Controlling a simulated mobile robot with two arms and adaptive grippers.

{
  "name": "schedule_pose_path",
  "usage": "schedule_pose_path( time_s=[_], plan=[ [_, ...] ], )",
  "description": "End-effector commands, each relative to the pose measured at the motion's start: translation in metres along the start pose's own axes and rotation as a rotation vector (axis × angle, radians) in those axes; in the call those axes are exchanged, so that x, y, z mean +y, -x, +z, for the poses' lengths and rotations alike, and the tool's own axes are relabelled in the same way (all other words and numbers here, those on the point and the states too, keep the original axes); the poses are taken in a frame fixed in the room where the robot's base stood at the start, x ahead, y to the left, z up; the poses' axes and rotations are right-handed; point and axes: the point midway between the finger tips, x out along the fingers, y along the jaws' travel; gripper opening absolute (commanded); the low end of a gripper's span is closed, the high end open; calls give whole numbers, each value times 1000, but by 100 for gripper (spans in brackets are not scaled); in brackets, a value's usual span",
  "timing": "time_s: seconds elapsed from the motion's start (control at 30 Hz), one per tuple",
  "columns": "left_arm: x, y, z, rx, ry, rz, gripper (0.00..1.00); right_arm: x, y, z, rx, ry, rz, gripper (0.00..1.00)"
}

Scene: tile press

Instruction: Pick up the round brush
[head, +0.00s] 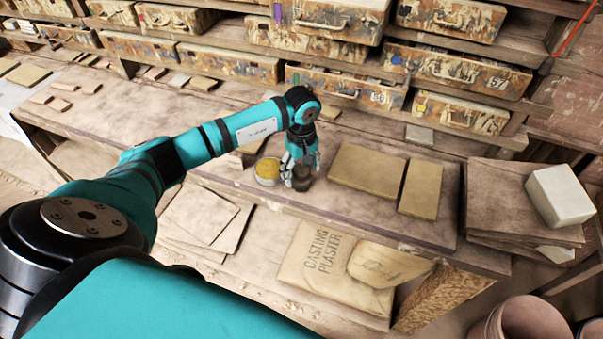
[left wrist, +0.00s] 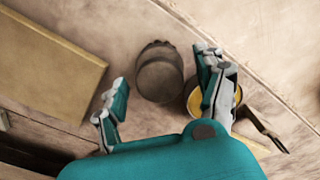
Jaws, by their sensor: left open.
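A dark, round, upright thing (head: 303,179), which seems to be the round brush, stands on the workbench. In the left wrist view it is a dark cylinder (left wrist: 158,75); I cannot make out bristles. My left gripper (head: 297,176) points down at it from above, open and empty. In the left wrist view the fingers of my left gripper (left wrist: 162,80) are spread, with the dark thing ahead between the tips. I cannot tell whether the right-hand finger touches it. My right gripper is not in view.
A round container with yellow contents (head: 267,170) stands close left of the dark thing. A thin brown tool (left wrist: 264,129) lies beside it. Tan slabs (head: 366,169) lie to the right on the workbench (head: 320,207). Drawers (head: 345,88) line the back.

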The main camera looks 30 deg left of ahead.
Motion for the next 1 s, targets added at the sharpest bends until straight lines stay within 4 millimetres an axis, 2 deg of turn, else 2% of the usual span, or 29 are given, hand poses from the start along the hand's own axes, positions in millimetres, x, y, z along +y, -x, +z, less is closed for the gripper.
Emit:
schedule_pose_path(
  time_s=[0.13, 0.17, 0.6, 1.0],
  plan=[
    [0, 0, 0, 0, 0, 1, 72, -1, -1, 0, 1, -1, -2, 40],
    [0, 0, 0, 0, 0, 1, 69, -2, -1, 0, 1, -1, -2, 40],
    [0, 0, 0, 0, 0, 1, 12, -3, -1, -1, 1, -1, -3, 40],
    [1, 6, 0, 0, 0, 4, 10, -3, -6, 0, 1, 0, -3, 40]
  ],
)
